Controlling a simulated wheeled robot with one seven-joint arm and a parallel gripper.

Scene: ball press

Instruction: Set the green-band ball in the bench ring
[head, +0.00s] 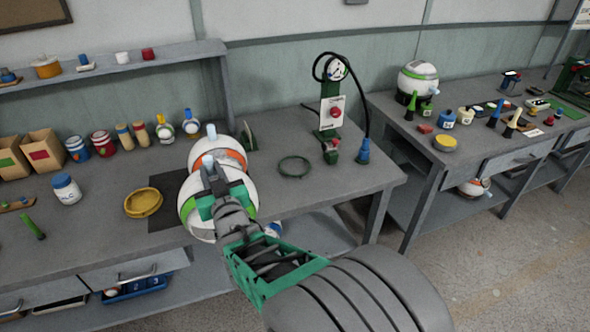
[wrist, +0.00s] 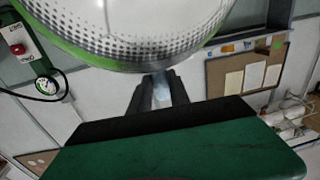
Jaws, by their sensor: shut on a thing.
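The green-band ball (head: 245,190) is large and white, with a grey dotted patch and a green band. My gripper (head: 208,173) is shut on its pale blue stem; in the wrist view the fingers (wrist: 161,92) close on that stem, with the ball (wrist: 130,30) filling the top. In the head view the ball is in front of the near bench's edge and appears held above the floor. The dark green bench ring (head: 294,176) lies on the bench to the right, empty. My gripper and wrist hide part of the ball.
An orange-band ball (head: 229,146) stands just behind the held ball, near a dark mat (head: 168,182). A yellow ring (head: 143,203) lies left. A pump with gauge (head: 332,115) and hose stands behind the bench ring. Another green-band ball (head: 418,82) sits on the right bench.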

